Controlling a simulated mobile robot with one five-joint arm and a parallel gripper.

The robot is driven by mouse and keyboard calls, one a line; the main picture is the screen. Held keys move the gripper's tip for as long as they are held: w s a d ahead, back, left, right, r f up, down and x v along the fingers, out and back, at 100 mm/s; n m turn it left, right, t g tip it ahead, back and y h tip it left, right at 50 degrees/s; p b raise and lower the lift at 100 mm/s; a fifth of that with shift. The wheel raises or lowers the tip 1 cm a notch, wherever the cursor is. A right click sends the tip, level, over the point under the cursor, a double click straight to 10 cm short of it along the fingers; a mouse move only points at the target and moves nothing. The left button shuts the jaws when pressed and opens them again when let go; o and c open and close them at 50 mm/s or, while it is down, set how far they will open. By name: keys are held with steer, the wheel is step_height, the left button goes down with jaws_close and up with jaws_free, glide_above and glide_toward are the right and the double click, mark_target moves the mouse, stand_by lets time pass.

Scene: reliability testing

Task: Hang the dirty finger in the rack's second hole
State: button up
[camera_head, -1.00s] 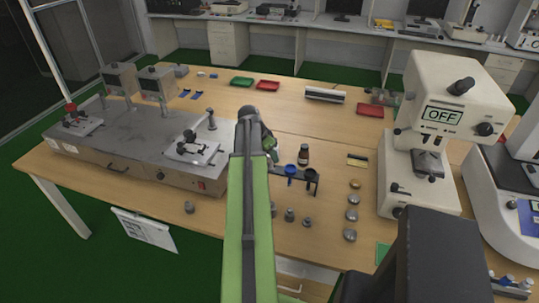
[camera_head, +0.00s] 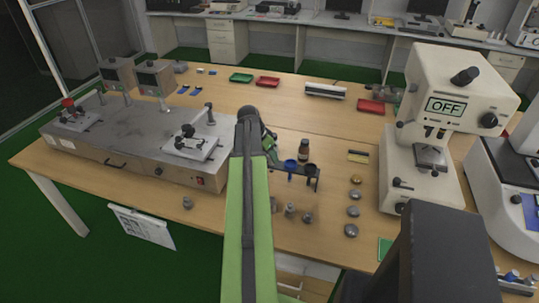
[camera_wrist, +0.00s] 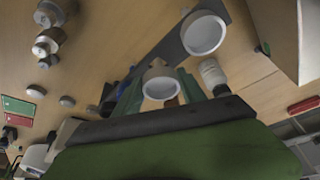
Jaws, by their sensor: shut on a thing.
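The dark rack (camera_head: 302,178) stands on the wooden table, just right of my gripper in the head view. A blue cup (camera_head: 290,165) and a black cup (camera_head: 310,169) sit on it. In the wrist view the rack (camera_wrist: 172,47) is a dark diagonal strip with a pale-mouthed cup (camera_wrist: 204,34) at its upper end. My gripper (camera_wrist: 161,92) has green fingers shut on the dirty finger (camera_wrist: 160,84), a pale round-ended piece close to the rack. I cannot tell whether it touches the rack. In the head view my arm mostly hides my gripper (camera_head: 269,144).
A brown bottle (camera_head: 304,151) stands behind the rack. Several small metal pieces (camera_head: 290,209) stand in front of it, and several round weights (camera_head: 352,212) to its right. The machine marked OFF (camera_head: 440,120) is farther right, a grey workstation (camera_head: 120,135) to the left.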

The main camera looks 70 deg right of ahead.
steer(key=shift+f, duration=0.3)
steer(key=shift+f, duration=0.1)
steer(key=shift+f+b, duration=0.6)
steer(key=shift+b, duration=0.25)
steer(key=o, duration=1.5)
steer(key=shift+c, duration=0.2)
steer(key=o, duration=0.6)
